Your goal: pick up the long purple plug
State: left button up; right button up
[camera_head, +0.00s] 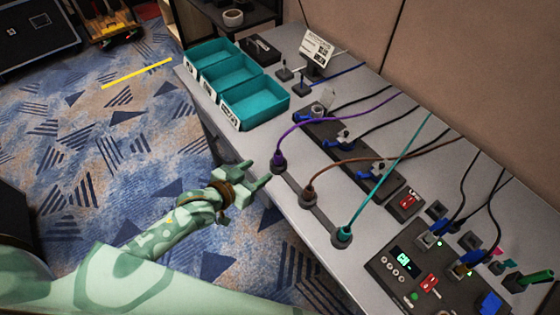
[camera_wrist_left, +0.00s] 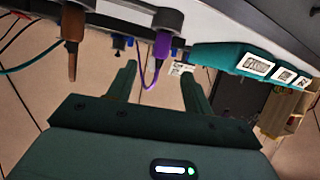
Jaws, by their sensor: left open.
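The long purple plug (camera_head: 278,161) stands upright in the left end of a dark strip on the grey desk, with a purple cable curving away to the back right. In the left wrist view the plug (camera_wrist_left: 163,44) shows beyond my fingertips, roughly between them, with its cable hanging in a loop. My left gripper (camera_head: 256,174) is open and empty, just off the desk's front edge and short of the plug. Its two fingers (camera_wrist_left: 159,70) stand apart in the left wrist view. My right gripper is in neither view.
A brown plug (camera_head: 308,198) and a teal plug (camera_head: 342,236) stand in the same strip. Teal bins (camera_head: 255,98) sit at the desk's far left end. A control panel (camera_head: 405,268) with cables lies at right. Carpeted floor in front looks open.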

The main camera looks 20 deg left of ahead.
aim_at(275, 159)
pick_arm(q)
jog(key=b+x, duration=0.1)
jog(key=x, duration=0.3)
jog(key=shift+f, duration=0.15)
jog(key=b+x, duration=0.2)
jog(key=x, duration=0.2)
jog(key=shift+w+f, duration=0.25)
jog(key=shift+w, duration=0.05)
jog(key=shift+w+d, duration=0.15)
jog(key=shift+w, duration=0.3)
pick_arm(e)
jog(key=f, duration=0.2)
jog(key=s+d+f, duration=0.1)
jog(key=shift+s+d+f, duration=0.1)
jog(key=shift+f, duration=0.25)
pick_arm(q)
jog(key=c, duration=1.1)
